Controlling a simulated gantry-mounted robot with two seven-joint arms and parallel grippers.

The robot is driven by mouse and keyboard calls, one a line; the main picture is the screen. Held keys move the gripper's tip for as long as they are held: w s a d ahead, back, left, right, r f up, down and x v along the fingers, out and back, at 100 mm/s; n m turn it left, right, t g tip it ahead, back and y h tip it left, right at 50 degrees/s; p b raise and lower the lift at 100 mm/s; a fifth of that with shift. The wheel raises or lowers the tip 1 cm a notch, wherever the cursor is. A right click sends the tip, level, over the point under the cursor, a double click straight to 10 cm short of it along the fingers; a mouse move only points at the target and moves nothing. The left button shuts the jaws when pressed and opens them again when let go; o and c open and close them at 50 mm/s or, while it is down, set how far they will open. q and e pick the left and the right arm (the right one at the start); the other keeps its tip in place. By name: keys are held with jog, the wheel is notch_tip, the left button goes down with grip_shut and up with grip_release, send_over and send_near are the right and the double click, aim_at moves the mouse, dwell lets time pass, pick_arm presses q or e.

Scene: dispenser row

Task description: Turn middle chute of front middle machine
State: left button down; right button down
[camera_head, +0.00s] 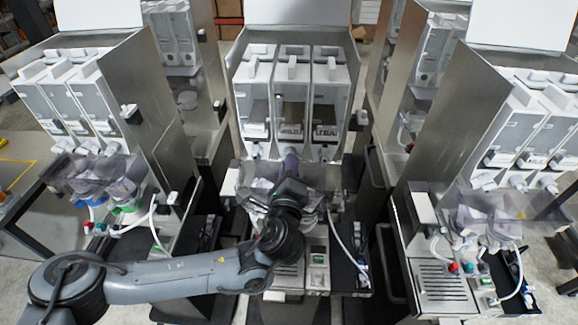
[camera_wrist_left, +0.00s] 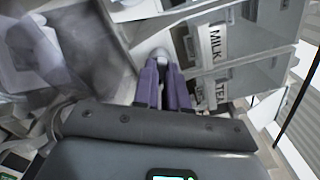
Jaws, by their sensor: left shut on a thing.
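The front middle machine (camera_head: 233,110) stands at the centre, its door raised and three clear canisters side by side inside. The middle canister (camera_head: 292,103) has a MILK label and the right canister (camera_head: 327,100) a TEA label. My left arm comes in from the left, and my left gripper (camera_head: 291,158) is up against the bottom of the middle canister. In the left wrist view its purple fingers (camera_wrist_left: 164,82) are shut around the white middle chute (camera_wrist_left: 160,54). The gripper hides most of the chute in the head view. My right gripper is not in view.
Similar machines stand at the left (camera_head: 150,115) and right (camera_head: 450,140), with more behind. Below the canisters are clear mixing bowls (camera_head: 318,177) and a white hose (camera_head: 340,235). Narrow gaps separate the machines.

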pick_arm(q)
jog(key=shift+n+b, duration=1.5)
jog(key=shift+n, duration=10.3)
jog(key=c, duration=1.2)
grip_release()
jog(key=shift+o, duration=0.2)
